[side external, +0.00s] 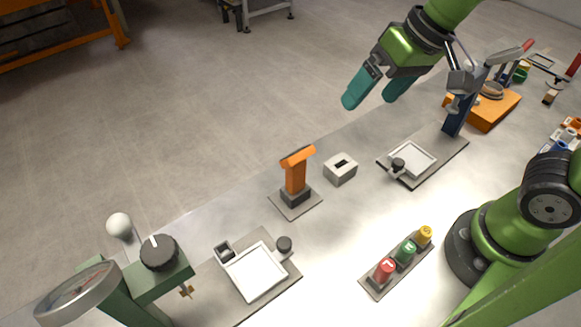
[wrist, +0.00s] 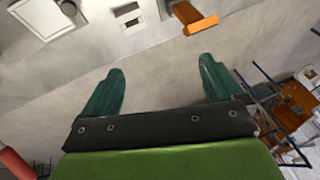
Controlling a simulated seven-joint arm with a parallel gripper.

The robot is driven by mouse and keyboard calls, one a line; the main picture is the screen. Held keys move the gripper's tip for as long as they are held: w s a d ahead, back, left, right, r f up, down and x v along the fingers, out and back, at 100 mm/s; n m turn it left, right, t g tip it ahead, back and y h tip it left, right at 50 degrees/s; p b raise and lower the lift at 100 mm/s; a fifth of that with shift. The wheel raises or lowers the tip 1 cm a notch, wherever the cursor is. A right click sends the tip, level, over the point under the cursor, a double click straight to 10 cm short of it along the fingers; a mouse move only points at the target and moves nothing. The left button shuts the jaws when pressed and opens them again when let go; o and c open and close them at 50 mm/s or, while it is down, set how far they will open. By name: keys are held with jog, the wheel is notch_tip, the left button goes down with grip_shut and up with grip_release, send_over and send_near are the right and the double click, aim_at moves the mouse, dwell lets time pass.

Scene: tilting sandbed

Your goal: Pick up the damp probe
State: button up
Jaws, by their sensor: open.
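An orange T-handled tool (side external: 296,170), which looks to be the damp probe, stands upright in a dark holder (side external: 295,198) on a small grey plate. Its lower end is hidden in the holder. In the wrist view its orange handle (wrist: 201,25) shows at the top, right of centre and beyond my fingertips. My gripper (side external: 368,102) is open and empty, raised above the far side of the bench and up and right of the tool in the side view. Its two teal fingers (wrist: 160,65) are wide apart in the wrist view and touch nothing.
A pale slotted block (side external: 341,168) stands just right of the tool. White trays (side external: 255,271) (side external: 411,158) lie on either side. A rack holds red, green and yellow capped pieces (side external: 405,252). A green gauge stand (side external: 140,285) is at lower left.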

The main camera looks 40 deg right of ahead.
jog(key=w+a+n+g+h, duration=0.25)
jog(key=w+a, duration=0.25)
jog(key=a, duration=0.5)
jog(key=m+g, duration=0.1)
jog(key=g, duration=0.1)
send_near(297, 167)
jog(key=shift+t, duration=0.25)
jog(key=f, duration=0.3)
jog(key=d+f, duration=0.1)
jog(key=f, duration=0.1)
jog(key=shift+f, duration=0.2)
jog(key=shift+w+a+f, duration=0.1)
jog(key=shift+f, duration=1.4)
jog(key=shift+w+a+f, duration=0.1)
jog(key=shift+f, duration=1.45)
jog(key=shift+c, duration=0.2)
jog(key=c, duration=0.9)
jog(key=shift+r, duration=0.1)
jog(key=shift+c, duration=0.2)
